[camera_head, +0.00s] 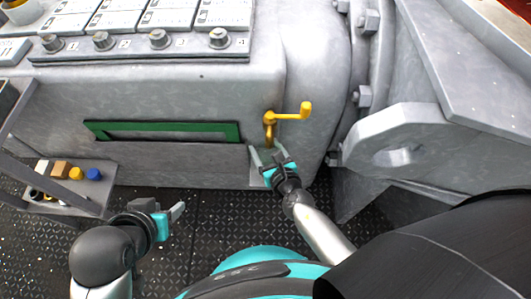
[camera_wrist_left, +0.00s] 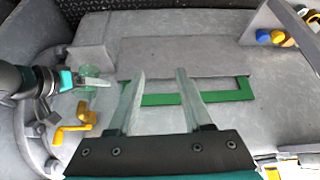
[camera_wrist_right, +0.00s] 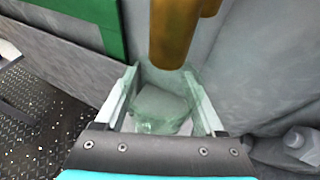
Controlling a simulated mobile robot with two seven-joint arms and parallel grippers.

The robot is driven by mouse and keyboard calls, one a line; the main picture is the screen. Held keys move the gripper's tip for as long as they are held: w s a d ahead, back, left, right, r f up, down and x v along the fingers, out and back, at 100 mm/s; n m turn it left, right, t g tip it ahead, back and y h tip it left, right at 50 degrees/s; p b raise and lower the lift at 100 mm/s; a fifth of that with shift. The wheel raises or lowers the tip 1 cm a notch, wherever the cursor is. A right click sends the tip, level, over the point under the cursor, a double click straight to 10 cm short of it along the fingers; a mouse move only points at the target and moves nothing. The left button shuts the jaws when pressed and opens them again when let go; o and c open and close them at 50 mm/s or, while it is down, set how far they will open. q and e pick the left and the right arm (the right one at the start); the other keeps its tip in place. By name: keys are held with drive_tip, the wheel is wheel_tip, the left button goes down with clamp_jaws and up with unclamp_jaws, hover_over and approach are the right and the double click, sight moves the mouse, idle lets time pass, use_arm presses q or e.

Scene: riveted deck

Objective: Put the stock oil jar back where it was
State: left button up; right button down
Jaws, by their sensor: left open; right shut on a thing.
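The stock oil jar (camera_wrist_right: 160,108) is clear, greenish glass. It sits between the two fingers of my right gripper (camera_wrist_right: 163,88), which is shut on it. The jar is in front of the grey housing, just below the yellow crank handle (camera_head: 270,124). In the head view my right gripper (camera_head: 266,156) hides most of the jar. The jar also shows as a pale green shape (camera_wrist_left: 96,76) in the left wrist view. My left gripper (camera_head: 176,214) is open and empty, low over the deck; its spread fingers (camera_wrist_left: 160,88) show in the left wrist view.
A green-framed slot (camera_head: 160,126) runs along the housing. A small shelf (camera_head: 68,209) at the left carries several coloured items. A grey bracket with a hole (camera_head: 430,122) and large bolts stand at the right. The dark riveted deck (camera_head: 222,220) is clear between my arms.

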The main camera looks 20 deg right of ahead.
sight(266, 155)
wheel_tip(266, 155, down, 2)
drive_tip(key=shift+w+f+b, duration=0.1)
drive_tip(key=shift+f+b, duration=0.05)
drive_tip(key=shift+b, duration=1)
drive_tip(key=shift+f+b, duration=0.3)
drive_tip(key=shift+f, duration=0.05)
use_arm(q)
drive_tip(key=w+d+t+h, duration=0.3)
drive_tip(key=w+d+t, duration=0.1)
drive_tip(key=d, duration=0.3)
drive_tip(key=shift+w+r+t, duration=0.15)
drive_tip(key=shift+t, duration=0.65)
use_arm(e)
drive_tip(key=shift+f, duration=0.2)
drive_tip(key=shift+f+b, duration=0.15)
drive_tip(key=shift+b, duration=0.2)
unclamp_jaws()
use_arm(q)
drive_tip(key=shift+d+r+t+h, duration=0.1)
drive_tip(key=shift+d+t+h, duration=0.05)
drive_tip(key=shift+t+h, duration=0.2)
